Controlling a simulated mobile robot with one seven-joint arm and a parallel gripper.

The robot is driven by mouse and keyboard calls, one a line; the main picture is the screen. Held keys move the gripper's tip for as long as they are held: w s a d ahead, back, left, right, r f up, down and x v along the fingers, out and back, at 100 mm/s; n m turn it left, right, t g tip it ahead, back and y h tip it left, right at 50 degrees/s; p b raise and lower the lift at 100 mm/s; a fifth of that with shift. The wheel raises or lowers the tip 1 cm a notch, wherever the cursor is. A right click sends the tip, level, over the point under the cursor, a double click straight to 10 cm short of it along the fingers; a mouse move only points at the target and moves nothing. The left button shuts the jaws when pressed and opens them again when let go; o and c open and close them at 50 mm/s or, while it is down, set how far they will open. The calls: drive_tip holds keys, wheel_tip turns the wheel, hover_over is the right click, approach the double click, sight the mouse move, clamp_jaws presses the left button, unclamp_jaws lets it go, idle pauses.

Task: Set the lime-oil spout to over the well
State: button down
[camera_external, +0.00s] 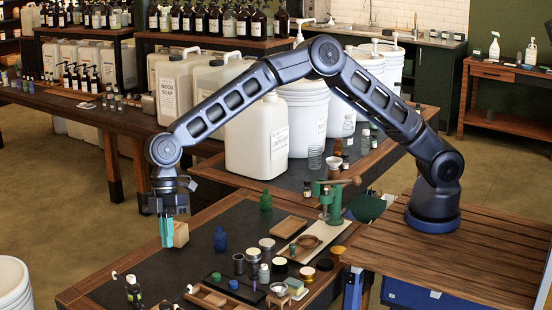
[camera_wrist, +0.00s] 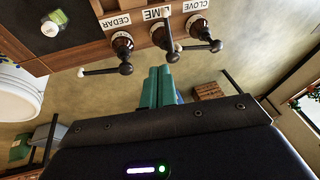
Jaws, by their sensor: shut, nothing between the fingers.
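The cedar spout (camera_wrist: 103,71) points left, and the clove spout (camera_wrist: 197,47) points left towards the lime one. My gripper (camera_wrist: 160,72) is shut and empty, its teal fingertips just below the lime ball; I cannot tell if they touch. In the external view my gripper (camera_external: 167,243) hangs over the bench's left side. I cannot identify the well.
In the external view a dark bottle (camera_external: 134,291) stands at the bench's front left edge. A white bucket (camera_external: 13,285) stands at lower left. A large white jug (camera_external: 257,145) is behind.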

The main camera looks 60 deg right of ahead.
approach(184, 292)
drive_tip(key=a+f, duration=0.3)
drive_tip(key=f, duration=0.2)
drive_tip(key=shift+s+a+f, duration=0.15)
drive_tip(key=shift+s+f, duration=0.15)
drive_tip(key=shift+f, duration=0.25)
drive_tip(key=shift+s+f, duration=0.35)
drive_tip(key=shift+s, duration=0.45)
drive_tip(key=shift+w, duration=0.15)
drive_tip(key=w+a+v, duration=0.2)
drive_tip(key=w+v, duration=0.1)
drive_tip(key=v, duration=1.2)
drive_tip(key=s+d+x, duration=0.1)
drive_tip(key=x, duration=1.3)
drive_tip(key=shift+s+d, duration=0.35)
